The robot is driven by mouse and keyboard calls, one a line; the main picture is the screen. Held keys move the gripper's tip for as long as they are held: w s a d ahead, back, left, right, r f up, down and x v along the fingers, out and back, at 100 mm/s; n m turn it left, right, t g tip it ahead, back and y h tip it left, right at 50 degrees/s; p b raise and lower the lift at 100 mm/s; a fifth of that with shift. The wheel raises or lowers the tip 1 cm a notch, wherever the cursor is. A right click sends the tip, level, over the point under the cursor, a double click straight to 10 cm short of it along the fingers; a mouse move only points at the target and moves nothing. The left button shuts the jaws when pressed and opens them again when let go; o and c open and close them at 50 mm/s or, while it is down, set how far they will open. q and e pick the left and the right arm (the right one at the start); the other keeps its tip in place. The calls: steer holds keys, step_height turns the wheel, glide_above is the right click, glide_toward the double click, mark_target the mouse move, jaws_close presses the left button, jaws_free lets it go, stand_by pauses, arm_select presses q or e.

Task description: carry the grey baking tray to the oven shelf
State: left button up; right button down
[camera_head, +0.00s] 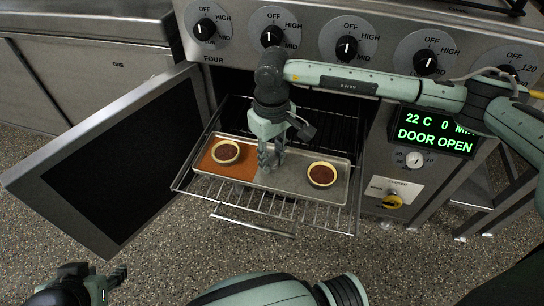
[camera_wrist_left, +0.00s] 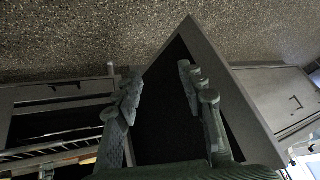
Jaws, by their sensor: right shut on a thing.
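The grey baking tray (camera_head: 290,186) lies on the pulled-out wire oven shelf (camera_head: 300,208) in front of the open oven. It carries two round tarts, a left one (camera_head: 226,152) on an orange-brown patch (camera_head: 212,168) and a right one (camera_head: 322,174). My right gripper (camera_head: 268,164) points down at the middle of the tray, between the tarts, and is shut on the tray; its exact contact is hard to see. My left gripper (camera_head: 112,284) is at the lower left, away from the tray. In the left wrist view (camera_wrist_left: 160,78) its fingers are apart with nothing between them.
The open oven door (camera_head: 115,160) stands left of the shelf. Control knobs (camera_head: 346,48) line the panel above, and a green display (camera_head: 436,132) reads "DOOR OPEN". A shelf handle (camera_head: 252,226) juts out in front. The speckled floor (camera_head: 330,255) before the shelf is clear.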

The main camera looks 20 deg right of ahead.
mark_target(272, 156)
steer(key=c, duration=1.3)
jaws_free()
steer(key=shift+o, duration=0.2)
step_height(272, 156, up, 12)
steer(key=shift+r, duration=0.1)
